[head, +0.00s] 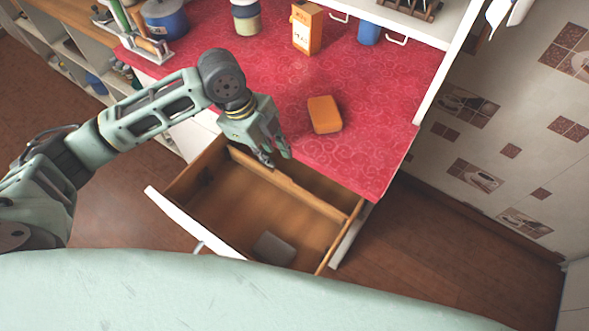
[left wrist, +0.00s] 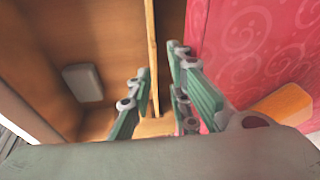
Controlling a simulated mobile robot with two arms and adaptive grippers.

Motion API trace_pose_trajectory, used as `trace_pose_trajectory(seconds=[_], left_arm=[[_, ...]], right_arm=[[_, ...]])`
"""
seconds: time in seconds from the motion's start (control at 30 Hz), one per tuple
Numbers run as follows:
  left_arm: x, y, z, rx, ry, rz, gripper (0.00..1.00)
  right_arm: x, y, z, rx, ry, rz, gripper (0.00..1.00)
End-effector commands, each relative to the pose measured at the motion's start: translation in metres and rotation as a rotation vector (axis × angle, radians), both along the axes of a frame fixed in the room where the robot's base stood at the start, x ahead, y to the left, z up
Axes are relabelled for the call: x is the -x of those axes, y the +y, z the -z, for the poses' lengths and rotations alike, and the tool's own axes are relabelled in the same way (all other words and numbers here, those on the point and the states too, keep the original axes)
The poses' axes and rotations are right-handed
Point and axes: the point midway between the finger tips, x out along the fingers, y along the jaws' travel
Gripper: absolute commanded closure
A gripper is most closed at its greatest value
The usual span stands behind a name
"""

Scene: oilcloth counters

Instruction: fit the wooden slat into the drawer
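The wooden slat (head: 290,186) stands on edge inside the open drawer (head: 189,222), running across it from left to right in the head view. Its right end is close to the drawer's right wall; I cannot tell whether it touches. My left gripper (head: 271,158) is at the slat's left part, reaching down at the counter's edge. In the left wrist view, the slat (left wrist: 153,60) runs between the open fingers (left wrist: 160,85), with a gap visible at least on the right side. The slat's near end is partly hidden by the gripper. My right gripper is not in view.
A grey block (head: 274,248) lies in the drawer's front compartment. An orange sponge-like block (head: 324,114) lies on the red counter (head: 370,140) near the gripper. A carton (head: 307,27), a jar (head: 246,16) and a blue pot (head: 164,18) stand farther back.

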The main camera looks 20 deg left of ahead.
Motion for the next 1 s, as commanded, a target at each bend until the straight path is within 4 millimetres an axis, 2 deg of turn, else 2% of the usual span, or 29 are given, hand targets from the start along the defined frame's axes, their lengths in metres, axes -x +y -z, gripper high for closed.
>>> trace_pose_trajectory(seconds=[0.17,0.43,0.6,0.9,1.0], left_arm=[[0.004,-0.010,0.013,-0.003,0.002,0.023,0.81],[0.003,-0.018,0.045,-0.002,0.004,0.021,0.81],[0.002,-0.023,0.068,-0.002,0.002,0.020,0.81],[0.001,-0.024,0.075,-0.003,-0.002,0.020,0.81],[0.001,-0.024,0.075,-0.003,-0.002,0.020,0.89]], right_arm=[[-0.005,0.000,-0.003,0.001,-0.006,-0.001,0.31],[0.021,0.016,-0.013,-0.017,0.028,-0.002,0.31],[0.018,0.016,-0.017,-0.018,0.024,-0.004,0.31],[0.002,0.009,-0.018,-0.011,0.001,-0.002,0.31],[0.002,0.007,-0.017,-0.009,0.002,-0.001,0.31]])
